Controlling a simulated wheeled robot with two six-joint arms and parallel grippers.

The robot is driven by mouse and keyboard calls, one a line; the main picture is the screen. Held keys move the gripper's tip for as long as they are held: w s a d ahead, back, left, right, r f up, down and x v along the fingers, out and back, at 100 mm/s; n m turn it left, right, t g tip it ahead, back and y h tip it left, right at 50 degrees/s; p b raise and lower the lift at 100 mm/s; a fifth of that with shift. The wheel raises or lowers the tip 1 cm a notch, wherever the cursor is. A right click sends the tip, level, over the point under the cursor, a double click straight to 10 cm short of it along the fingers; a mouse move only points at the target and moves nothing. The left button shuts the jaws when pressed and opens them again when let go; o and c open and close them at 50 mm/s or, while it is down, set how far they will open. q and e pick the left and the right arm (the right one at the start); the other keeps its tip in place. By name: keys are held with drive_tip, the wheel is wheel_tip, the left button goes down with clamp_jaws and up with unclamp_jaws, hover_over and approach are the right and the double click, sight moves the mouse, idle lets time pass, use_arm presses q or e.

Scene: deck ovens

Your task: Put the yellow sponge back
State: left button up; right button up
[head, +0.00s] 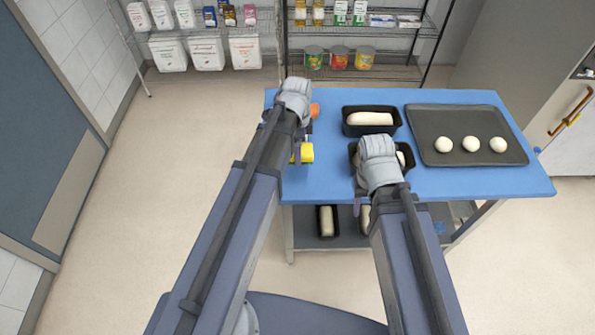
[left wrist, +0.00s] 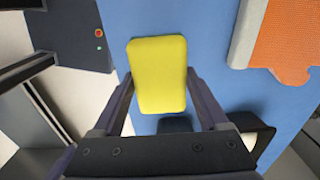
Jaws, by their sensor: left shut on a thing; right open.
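The yellow sponge (head: 306,153) is at the left end of the blue table (head: 460,182) in the head view. In the left wrist view the yellow sponge (left wrist: 158,75) fills the space between the fingers of my left gripper (left wrist: 160,98), which is shut on it. I cannot tell whether the sponge touches the table top. My right gripper (head: 358,200) is open at the table's front edge, partly hidden by its own wrist, in front of a black loaf pan.
An orange thing (left wrist: 288,45) lies near the sponge. Two black loaf pans (head: 399,131) with dough and a dark tray (head: 425,121) with three dough balls stand on the table. More pans (head: 327,234) sit on the lower shelf. Wire shelves stand behind.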

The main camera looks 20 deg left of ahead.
sight(297, 174)
use_arm(q)
wheel_tip(297, 174, down, 9)
drive_tip(key=b, duration=0.8)
drive_tip(key=shift+f, duration=0.15)
drive_tip(key=shift+c, duration=0.6)
drive_tip(key=o, duration=1.2)
wheel_tip(297, 174, up, 12)
drive_tip(key=p, duration=1.2)
drive_tip(key=shift+r, duration=0.2)
drive_tip(key=s+d+n+y, duration=0.1)
drive_tip(key=s+d+n, duration=0.9)
drive_tip(key=s, duration=0.4)
drive_tip(key=shift+s+d+n, duration=0.15)
drive_tip(key=shift+d+n, duration=0.05)
drive_tip(key=shift+n, duration=0.3)
